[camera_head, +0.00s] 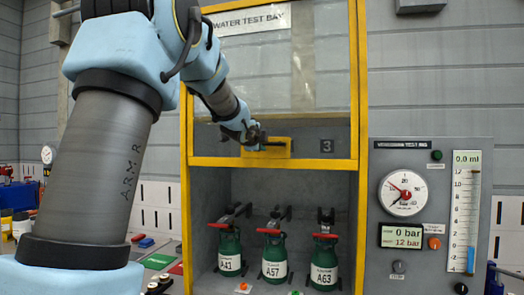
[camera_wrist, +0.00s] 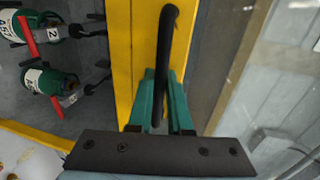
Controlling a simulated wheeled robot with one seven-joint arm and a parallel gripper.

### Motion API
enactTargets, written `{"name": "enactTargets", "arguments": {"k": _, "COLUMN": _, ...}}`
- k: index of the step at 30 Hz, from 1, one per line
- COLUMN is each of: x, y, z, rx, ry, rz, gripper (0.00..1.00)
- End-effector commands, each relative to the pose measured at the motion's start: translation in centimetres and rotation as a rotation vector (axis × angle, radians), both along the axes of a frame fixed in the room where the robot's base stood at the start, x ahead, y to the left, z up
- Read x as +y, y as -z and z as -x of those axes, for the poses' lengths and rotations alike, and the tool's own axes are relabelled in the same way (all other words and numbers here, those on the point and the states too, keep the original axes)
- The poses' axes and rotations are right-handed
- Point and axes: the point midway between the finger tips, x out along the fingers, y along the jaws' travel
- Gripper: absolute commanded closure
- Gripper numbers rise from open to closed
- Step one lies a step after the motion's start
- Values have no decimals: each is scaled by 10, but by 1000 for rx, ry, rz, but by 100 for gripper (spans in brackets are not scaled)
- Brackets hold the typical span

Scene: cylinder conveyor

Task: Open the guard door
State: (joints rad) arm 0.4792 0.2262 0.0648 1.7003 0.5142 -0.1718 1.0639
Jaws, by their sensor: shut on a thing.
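The guard door (camera_head: 335,163) is a yellow-framed clear panel on the water test bay. Its bottom rail sits above the green cylinders, with the bay open below it. In the wrist view its yellow rail (camera_wrist: 122,60) runs up the picture. A black bar handle (camera_wrist: 170,30) stands out from the rail. My gripper (camera_head: 258,142) is at a yellow plate (camera_head: 280,152) low on the door. In the wrist view the teal fingers of my gripper (camera_wrist: 163,85) are shut on the handle, one on each side. The handle is mostly hidden in the head view.
Green cylinders A41 (camera_head: 230,262), A57 (camera_head: 274,269) and A63 (camera_head: 323,275) stand inside the bay below the door. A gauge panel (camera_head: 400,265) stands to the right. Tools and coloured items lie on a bench at the lower left.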

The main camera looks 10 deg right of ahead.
Motion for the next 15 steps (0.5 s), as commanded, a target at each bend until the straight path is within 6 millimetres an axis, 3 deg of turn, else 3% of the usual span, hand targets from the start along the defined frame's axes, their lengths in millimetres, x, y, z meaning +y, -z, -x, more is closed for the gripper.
{"name": "enactTargets", "arguments": {"k": 13, "x": -1, "y": -5, "z": 0, "rx": -2, "ry": 2, "rz": 1, "gripper": 100}}
{"name": "enactTargets", "arguments": {"k": 14, "x": -1, "y": -5, "z": 0, "rx": -2, "ry": 2, "rz": 1, "gripper": 82}}
{"name": "enactTargets", "arguments": {"k": 15, "x": -1, "y": -5, "z": 0, "rx": -2, "ry": 2, "rz": 1, "gripper": 77}}
